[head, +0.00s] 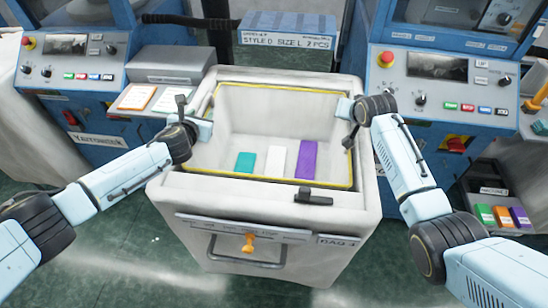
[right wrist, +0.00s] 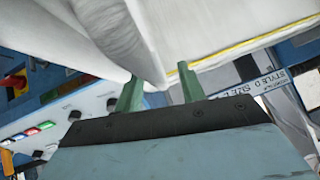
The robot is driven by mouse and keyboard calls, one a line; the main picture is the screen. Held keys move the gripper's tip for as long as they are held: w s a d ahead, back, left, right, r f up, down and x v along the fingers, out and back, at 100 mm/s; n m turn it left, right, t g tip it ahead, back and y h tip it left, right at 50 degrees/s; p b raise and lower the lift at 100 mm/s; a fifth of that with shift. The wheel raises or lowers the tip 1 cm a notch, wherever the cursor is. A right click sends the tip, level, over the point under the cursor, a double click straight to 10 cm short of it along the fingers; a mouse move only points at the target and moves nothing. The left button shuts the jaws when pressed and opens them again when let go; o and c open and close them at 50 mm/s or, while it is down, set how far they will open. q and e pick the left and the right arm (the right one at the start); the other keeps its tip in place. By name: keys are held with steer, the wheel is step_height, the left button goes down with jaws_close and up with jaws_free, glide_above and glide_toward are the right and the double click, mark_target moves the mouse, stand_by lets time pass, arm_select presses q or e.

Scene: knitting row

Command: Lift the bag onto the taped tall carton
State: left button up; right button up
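A large white bag (head: 272,202) with a yellow-edged open top stands upright in the middle of the head view. A tag on its front reads "BAG". Inside lie a teal card (head: 244,162), a white card (head: 276,159) and a purple card (head: 307,160). My left gripper (head: 205,128) is at the bag's left rim; its fingers are hidden. My right gripper (head: 344,108) is at the right rim. In the right wrist view its green fingers (right wrist: 158,80) are spread, with white fabric before and between them; I cannot see firm contact. I cannot make out a taped carton for certain.
Green floor (head: 130,250) is free at the front left.

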arm_select(q)
steer(key=shift+w+f, duration=0.15)
steer(key=shift+w, duration=0.1)
arm_select(e)
steer(key=shift+w+f, duration=0.2)
arm_select(q)
jaws_close()
arm_select(e)
jaws_close()
